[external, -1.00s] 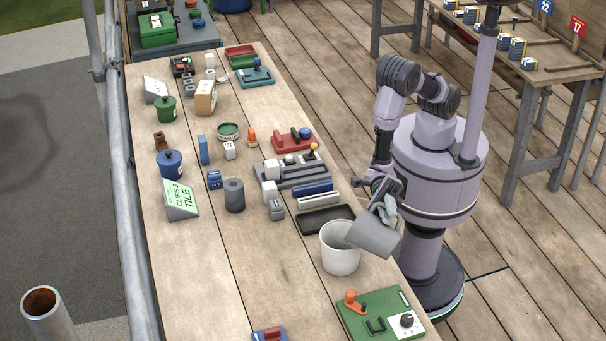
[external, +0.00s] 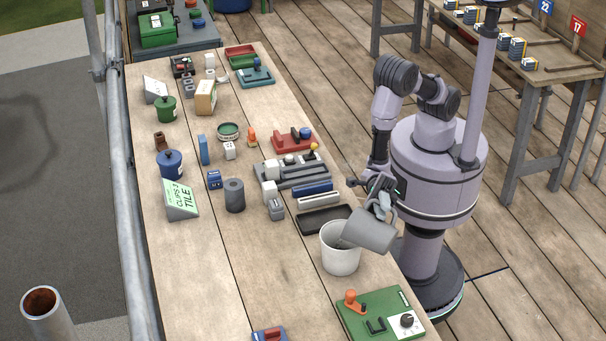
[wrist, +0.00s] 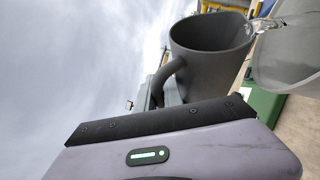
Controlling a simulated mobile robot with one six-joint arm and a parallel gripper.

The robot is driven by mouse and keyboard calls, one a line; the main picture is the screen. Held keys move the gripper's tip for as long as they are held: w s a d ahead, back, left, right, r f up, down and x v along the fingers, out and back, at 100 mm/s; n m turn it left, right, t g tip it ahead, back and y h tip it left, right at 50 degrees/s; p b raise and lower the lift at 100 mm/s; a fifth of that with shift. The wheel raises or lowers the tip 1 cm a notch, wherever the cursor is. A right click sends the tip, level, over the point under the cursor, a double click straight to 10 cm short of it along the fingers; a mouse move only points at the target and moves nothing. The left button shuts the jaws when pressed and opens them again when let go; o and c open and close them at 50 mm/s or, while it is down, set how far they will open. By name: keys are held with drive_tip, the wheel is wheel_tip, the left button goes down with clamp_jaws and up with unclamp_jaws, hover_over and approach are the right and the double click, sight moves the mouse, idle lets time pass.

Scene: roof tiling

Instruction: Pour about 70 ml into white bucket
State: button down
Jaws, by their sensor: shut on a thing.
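The white bucket (external: 340,258) stands upright on the bench near its right edge; part of it also shows in the wrist view (wrist: 285,62). My gripper (external: 381,199) is shut on the grey jug (external: 371,232) at its handle. The jug is tipped strongly to the left, with its mouth over the bucket's rim. In the wrist view the jug (wrist: 208,72) shows its dark mouth, and clear liquid appears at its lip beside the bucket. The level inside the bucket cannot be read.
A green panel (external: 378,318) with an orange lever and a black knob lies in front of the bucket. A black tray (external: 325,219) lies just behind it. Bare wood is free to the bucket's left. A grey cylinder (external: 234,195) and several small parts stand farther back.

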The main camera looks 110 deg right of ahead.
sight(396, 214)
drive_tip(key=shift+w+d+r+m+t, duration=0.15)
drive_tip(key=shift+w+d+m+t, duration=0.1)
drive_tip(key=shift+m+t, duration=0.05)
idle(0.4)
drive_tip(key=a+n+p, duration=0.1)
drive_tip(key=s+a+n+g+p, duration=0.1)
drive_tip(key=p, duration=0.1)
drive_tip(key=s+a+n+g+h+p, duration=0.1)
drive_tip(key=n+p, duration=0.1)
drive_tip(key=shift+s+r, duration=0.25)
drive_tip(key=shift+r, duration=0.1)
drive_tip(key=shift+s+a+f+n+g, duration=0.15)
drive_tip(key=shift+f+n, duration=0.15)
drive_tip(key=shift+f, duration=0.2)
drive_tip(key=shift+s+a+f+n+g, duration=0.15)
drive_tip(key=shift+f+n, duration=0.15)
drive_tip(key=shift+f, duration=0.15)
drive_tip(key=shift+d+f+n+h+p, duration=0.1)
drive_tip(key=shift+f+n+h+p, duration=0.25)
drive_tip(key=shift+n+h+p, duration=0.05)
drive_tip(key=shift+g+p, duration=0.3)
drive_tip(key=shift+p, duration=0.1)
drive_tip(key=shift+f+n+h, duration=0.3)
drive_tip(key=shift+n, duration=0.1)
drive_tip(key=shift+a, duration=0.2)
